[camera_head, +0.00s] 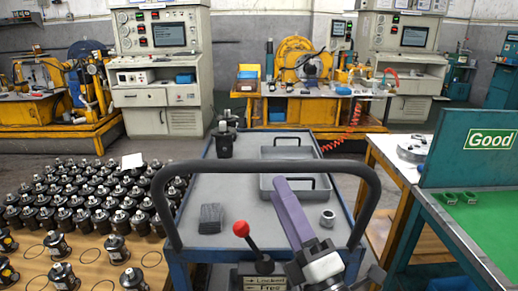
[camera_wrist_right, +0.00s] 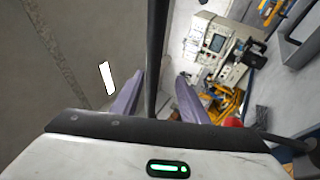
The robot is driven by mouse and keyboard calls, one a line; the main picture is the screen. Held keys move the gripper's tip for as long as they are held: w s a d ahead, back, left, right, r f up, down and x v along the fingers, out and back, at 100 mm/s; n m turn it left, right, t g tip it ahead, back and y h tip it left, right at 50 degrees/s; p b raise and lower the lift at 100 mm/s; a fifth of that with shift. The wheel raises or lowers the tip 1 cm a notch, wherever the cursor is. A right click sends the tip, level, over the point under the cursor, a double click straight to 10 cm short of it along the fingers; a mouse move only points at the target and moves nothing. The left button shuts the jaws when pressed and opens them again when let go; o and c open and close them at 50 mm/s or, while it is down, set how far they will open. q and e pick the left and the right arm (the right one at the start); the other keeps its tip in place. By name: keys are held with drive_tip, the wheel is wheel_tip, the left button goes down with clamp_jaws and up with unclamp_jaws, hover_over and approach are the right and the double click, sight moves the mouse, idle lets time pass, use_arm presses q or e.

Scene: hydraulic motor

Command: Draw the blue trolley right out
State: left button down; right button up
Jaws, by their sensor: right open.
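The blue trolley (camera_head: 191,224) stands ahead of me with its grey top and blue rim. Its dark handle bar (camera_head: 186,169) arches across the near end. A lever with a red knob (camera_head: 241,228) leans left above a label plate (camera_head: 258,283) reading "Locked" and "Free". My right gripper (camera_head: 284,188) reaches up over the near end of the trolley, its purple fingers at the handle bar. In the right wrist view the open gripper (camera_wrist_right: 160,78) has a dark bar (camera_wrist_right: 157,40) running between its two fingers; contact cannot be told. My left gripper is not in view.
On the trolley are grey trays (camera_head: 284,186), a dark block (camera_head: 210,218), a metal ring (camera_head: 327,218) and black motors. Many motors (camera_head: 85,213) crowd the left table. A green-topped bench (camera_head: 480,225) with a "Good" sign (camera_head: 489,139) is close on the right.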

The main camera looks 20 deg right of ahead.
sight(264, 160)
drive_tip(key=shift+n+y, duration=0.4)
drive_tip(key=shift+n, duration=0.1)
drive_tip(key=p+x, duration=0.1)
drive_tip(key=x, duration=0.2)
drive_tip(key=p+x, duration=0.1)
drive_tip(key=x, duration=0.3)
drive_tip(key=r+p+x, duration=0.1)
drive_tip(key=p+x, duration=0.1)
drive_tip(key=x, duration=0.1)
drive_tip(key=shift+a+r, duration=0.15)
drive_tip(key=shift+r, duration=0.05)
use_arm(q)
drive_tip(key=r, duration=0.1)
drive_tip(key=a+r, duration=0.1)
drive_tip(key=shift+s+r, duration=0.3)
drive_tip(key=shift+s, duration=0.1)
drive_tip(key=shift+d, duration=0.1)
use_arm(e)
clamp_jaws()
